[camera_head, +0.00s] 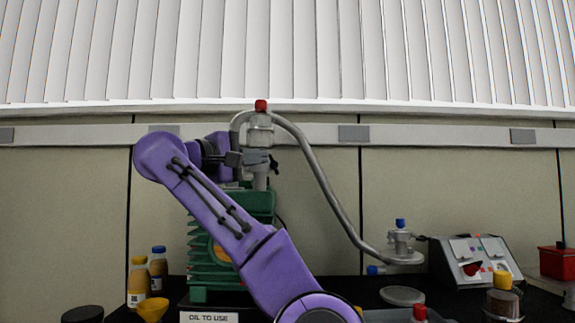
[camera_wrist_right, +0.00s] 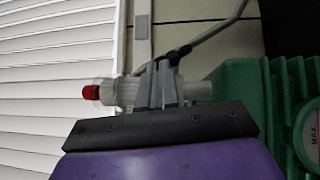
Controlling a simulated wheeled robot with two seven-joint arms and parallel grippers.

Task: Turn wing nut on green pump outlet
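The green pump (camera_head: 262,204) stands behind my right arm, which hides much of it. Its upright metal outlet (camera_head: 261,138) carries a red cap (camera_head: 260,105). A small black wing nut (camera_head: 273,163) sits on the outlet's right side; it also shows in the right wrist view (camera_wrist_right: 180,53). My right gripper (camera_head: 246,158) is at the outlet from the left. In the right wrist view its two grey fingers (camera_wrist_right: 162,72) are close together, crossing the outlet, their tips beside the wing nut. Whether they grip anything is unclear. My left gripper is out of view.
A curved grey hose (camera_head: 335,190) runs from the outlet down to a metal fitting with a blue cap (camera_head: 400,225). A grey control box (camera_head: 475,262) stands at the right. Bottles (camera_head: 138,282) and a yellow funnel (camera_head: 153,308) stand at the left. The wall lies behind.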

